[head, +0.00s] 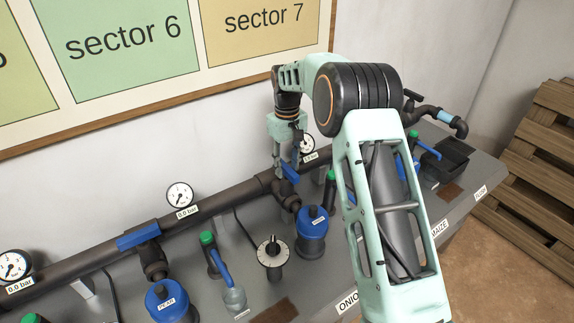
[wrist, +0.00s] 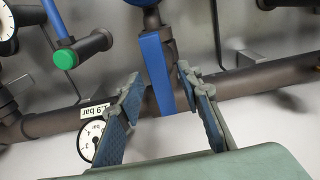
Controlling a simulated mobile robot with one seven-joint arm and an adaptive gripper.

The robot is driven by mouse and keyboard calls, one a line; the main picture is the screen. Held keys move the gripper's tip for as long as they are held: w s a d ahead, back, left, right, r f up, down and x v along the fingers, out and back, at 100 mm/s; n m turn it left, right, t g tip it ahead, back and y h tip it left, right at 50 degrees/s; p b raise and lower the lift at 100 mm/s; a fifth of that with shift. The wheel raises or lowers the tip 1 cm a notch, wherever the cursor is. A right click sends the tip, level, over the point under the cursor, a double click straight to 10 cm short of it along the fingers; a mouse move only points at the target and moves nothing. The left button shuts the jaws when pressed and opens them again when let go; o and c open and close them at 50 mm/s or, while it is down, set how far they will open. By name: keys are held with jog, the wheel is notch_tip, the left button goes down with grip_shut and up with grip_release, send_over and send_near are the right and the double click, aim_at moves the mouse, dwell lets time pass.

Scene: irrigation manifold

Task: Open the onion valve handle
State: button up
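The blue valve handle (head: 290,173) sits on the main pipe behind a blue-capped canister (head: 312,222), in line with the bench label starting "ONIO" (head: 348,301). In the wrist view the handle (wrist: 156,72) is a long blue bar, pointing roughly crosswise to the dark pipe. My gripper (head: 288,160) is over the handle, coming from above. In the wrist view its two blue-padded fingers (wrist: 160,80) stand apart on either side of the handle's end. A gap shows on both sides, wider on the left. In the head view my gripper partly hides the handle.
A gauge (head: 307,144) is close beside the handle and shows in the wrist view (wrist: 95,137). Another blue handle (head: 138,236) lies along the pipe at left, near the PEAR canister (head: 168,301).

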aim_at(287, 167)
notch_tip(287, 167, up, 12)
dwell(0.4)
notch_tip(287, 167, up, 3)
jog(key=p, duration=0.3)
jog(key=shift+p, duration=0.35)
